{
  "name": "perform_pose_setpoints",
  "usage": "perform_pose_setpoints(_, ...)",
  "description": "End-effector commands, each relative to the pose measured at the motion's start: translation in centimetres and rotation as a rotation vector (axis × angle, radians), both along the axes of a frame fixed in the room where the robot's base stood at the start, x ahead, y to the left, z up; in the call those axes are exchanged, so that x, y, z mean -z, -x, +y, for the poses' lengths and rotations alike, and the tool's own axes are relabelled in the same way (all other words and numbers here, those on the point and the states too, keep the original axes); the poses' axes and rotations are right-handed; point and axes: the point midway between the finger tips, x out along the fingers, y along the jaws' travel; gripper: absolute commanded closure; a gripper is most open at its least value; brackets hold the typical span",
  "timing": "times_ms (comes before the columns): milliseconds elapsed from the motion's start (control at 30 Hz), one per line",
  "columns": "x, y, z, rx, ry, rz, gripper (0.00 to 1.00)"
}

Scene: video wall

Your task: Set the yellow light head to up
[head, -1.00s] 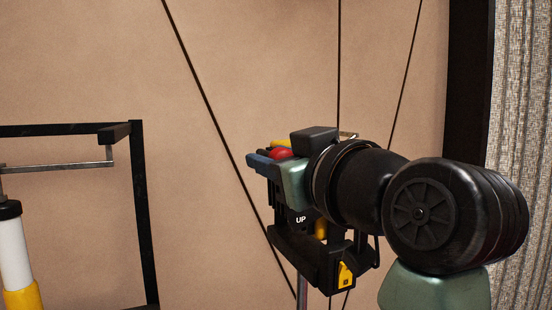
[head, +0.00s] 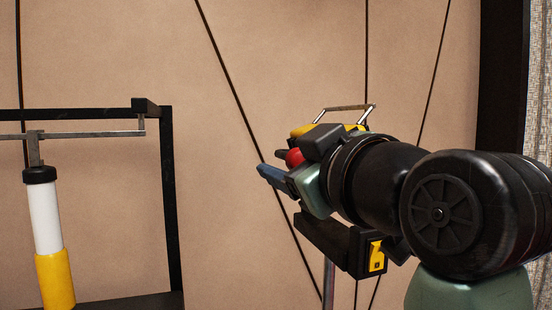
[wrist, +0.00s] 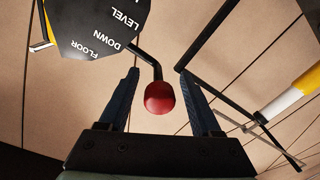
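The yellow light head (head: 302,130) shows at centre right in the head view, partly hidden behind my gripper. A black plate (wrist: 95,12) in the wrist view carries the words FLOOR, DOWN and LEVEL; UP is not visible. A bent black rod runs from the plate to a red knob (wrist: 159,97), which also shows in the head view (head: 294,157). My gripper (wrist: 161,84) has its blue fingers apart on either side of the knob, with visible gaps on both sides. The gripper also shows in the head view (head: 274,164).
A black base with a yellow switch (head: 376,257) sits below my gripper on a thin stand. A white and yellow post (head: 46,220) stands at left beside a black frame (head: 172,200). Thin dark cables cross the tan wall. A black upright stands at right.

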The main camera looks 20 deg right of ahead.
Motion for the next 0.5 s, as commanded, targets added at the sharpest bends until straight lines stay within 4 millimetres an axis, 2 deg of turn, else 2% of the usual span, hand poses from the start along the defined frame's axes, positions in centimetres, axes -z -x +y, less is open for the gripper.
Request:
perform_pose_setpoints(267,0.0,0.3,-0.1,0.001,0.000,-0.002,0.35)
perform_pose_setpoints(367,0.0,1.3,-0.2,0.003,0.000,-0.004,0.35)
perform_pose_setpoints(500,-0.1,4.0,-0.4,0.004,0.001,-0.005,0.35)
